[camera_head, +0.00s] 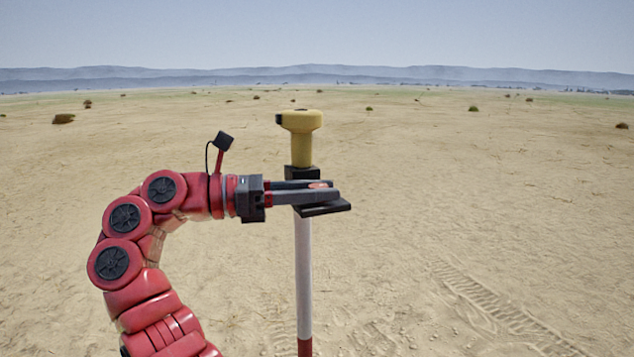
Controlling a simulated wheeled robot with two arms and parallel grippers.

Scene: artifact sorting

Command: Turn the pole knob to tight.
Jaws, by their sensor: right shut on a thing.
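An upright pole (303,265), white above and red at the bottom of the view, stands near the middle. A yellow device (300,135) sits on its top, above a black collar (301,173).
A flat dark plate (325,208) juts right from the pole just under the fingers. Around is open sandy ground (480,220) with scattered shrubs and tyre tracks (505,315) at the lower right. Free room surrounds the pole.

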